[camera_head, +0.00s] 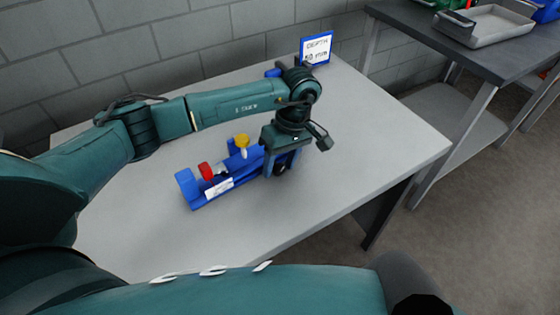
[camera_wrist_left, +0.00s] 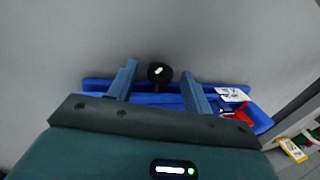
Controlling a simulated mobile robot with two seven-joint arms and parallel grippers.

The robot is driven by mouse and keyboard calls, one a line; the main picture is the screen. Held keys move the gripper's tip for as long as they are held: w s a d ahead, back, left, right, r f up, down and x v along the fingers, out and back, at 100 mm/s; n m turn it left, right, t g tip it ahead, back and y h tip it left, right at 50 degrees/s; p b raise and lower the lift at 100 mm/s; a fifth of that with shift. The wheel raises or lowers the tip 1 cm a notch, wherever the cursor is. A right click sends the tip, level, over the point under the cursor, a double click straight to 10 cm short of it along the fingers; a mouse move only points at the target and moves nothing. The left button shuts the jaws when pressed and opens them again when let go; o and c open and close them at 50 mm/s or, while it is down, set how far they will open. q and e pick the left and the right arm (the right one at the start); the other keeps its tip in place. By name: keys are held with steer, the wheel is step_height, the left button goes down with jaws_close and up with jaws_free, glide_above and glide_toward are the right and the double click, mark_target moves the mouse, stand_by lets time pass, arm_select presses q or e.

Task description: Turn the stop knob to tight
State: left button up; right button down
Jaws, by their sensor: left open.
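A blue crimper fixture (camera_head: 225,184) lies on the grey table, with a red part (camera_head: 205,170), a yellow part (camera_head: 241,140) and a small white label (camera_head: 218,187) on it. A black knob (camera_wrist_left: 160,72) with a white mark sits at the fixture's edge in the left wrist view. The same dark knob (camera_head: 281,169) shows partly under my gripper in the head view. My left gripper (camera_head: 281,174) is open over the fixture's right end. In the wrist view its fingers stand on either side of the knob, with gaps visible. My right gripper is out of view.
A blue-framed sign reading "DEPTH 50 mm" (camera_head: 316,48) stands at the table's back. The table (camera_head: 380,140) is clear right of the fixture. A dark-topped bench (camera_head: 490,60) with a grey tray (camera_head: 490,25) stands beyond at the right.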

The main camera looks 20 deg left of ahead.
arm_select(q)
steer(key=shift+w+r, duration=0.1)
steer(key=shift+r, duration=0.35)
steer(key=v, duration=1.2)
steer(key=shift+b, duration=0.3)
steer(key=shift+r, duration=0.1)
